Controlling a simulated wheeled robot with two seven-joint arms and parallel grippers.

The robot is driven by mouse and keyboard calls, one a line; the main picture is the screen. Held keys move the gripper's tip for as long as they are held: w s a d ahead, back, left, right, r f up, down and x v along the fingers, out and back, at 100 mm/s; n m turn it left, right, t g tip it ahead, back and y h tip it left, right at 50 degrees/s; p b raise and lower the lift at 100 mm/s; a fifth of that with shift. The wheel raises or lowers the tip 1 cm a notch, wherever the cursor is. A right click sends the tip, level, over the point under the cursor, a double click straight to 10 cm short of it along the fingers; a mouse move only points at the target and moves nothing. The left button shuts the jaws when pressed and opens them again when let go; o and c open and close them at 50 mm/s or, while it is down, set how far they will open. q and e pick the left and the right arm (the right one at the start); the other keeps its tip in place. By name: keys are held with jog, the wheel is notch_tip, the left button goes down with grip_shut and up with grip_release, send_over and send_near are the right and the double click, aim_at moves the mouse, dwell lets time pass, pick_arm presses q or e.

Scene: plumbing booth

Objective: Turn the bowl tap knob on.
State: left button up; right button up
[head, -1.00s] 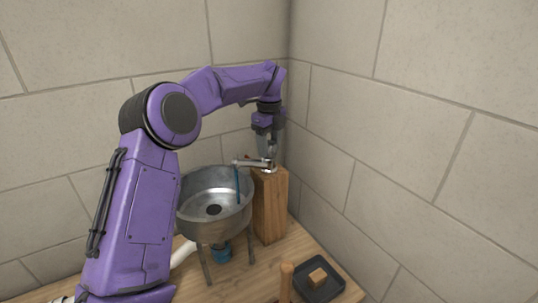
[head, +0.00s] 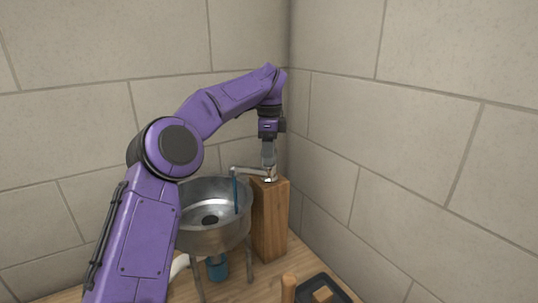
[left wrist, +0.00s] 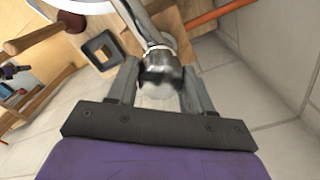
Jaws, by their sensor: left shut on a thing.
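The bowl tap has a silver spout (head: 249,171) that reaches left over the metal bowl (head: 212,240) from the top of a wooden block (head: 269,220). My left gripper (head: 269,172) points down onto the tap at the top of the block. In the left wrist view, the tap knob (left wrist: 160,78), a rounded grey metal piece, sits between the two fingers, and the gripper (left wrist: 160,85) is shut on it. A thin blue vertical strip (head: 236,194) shows below the spout's end; I cannot tell whether it is water. My right gripper is not in view.
Tiled walls meet in a corner close behind and right of the block. An orange pipe (left wrist: 214,14) shows in the left wrist view.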

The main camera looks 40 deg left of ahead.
pick_arm(q)
jog(key=shift+f, duration=0.2)
jog(key=o, duration=1)
jog(key=shift+o, duration=0.2)
notch_tip(320, 180, up, 11)
jog(key=p, duration=0.5)
jog(key=shift+f, duration=0.2)
jog(key=shift+w, duration=0.1)
